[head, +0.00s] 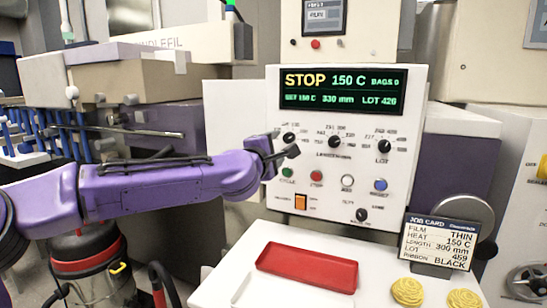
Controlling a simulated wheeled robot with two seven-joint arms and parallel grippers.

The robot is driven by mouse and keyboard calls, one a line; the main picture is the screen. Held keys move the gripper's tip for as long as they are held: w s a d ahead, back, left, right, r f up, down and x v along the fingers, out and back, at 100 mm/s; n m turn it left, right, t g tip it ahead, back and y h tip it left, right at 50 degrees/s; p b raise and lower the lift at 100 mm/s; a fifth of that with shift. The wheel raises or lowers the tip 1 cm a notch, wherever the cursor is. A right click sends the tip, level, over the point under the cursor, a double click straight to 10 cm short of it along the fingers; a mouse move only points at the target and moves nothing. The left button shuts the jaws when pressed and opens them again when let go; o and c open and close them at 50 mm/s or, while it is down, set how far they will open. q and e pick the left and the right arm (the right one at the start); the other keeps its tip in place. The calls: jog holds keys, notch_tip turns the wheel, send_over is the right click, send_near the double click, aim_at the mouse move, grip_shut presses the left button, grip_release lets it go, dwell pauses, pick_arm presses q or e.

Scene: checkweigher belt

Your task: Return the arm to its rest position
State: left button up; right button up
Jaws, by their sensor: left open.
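My purple left arm reaches in from the left. Its left gripper (291,148) is open and empty in front of the white control panel (280,214), near the left knob; whether it touches the panel I cannot tell. The display (343,90) reads STOP, 150 C, BAGS 0, 330 mm and a lot number that looks like 426. Below it are a middle knob (335,142), a LOT knob (384,146), a lower knob (362,214), green, red, white and blue buttons, and a lit orange switch (300,202). My right gripper is not in view.
A red tray (307,268) lies on the white table (215,285) in front. Yellow coiled pieces (407,291) and a job card (438,243) are at right. A red and black canister (95,265) stands on the floor below my arm.

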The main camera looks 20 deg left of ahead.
pick_arm(q)
jog(key=shift+s, duration=0.4)
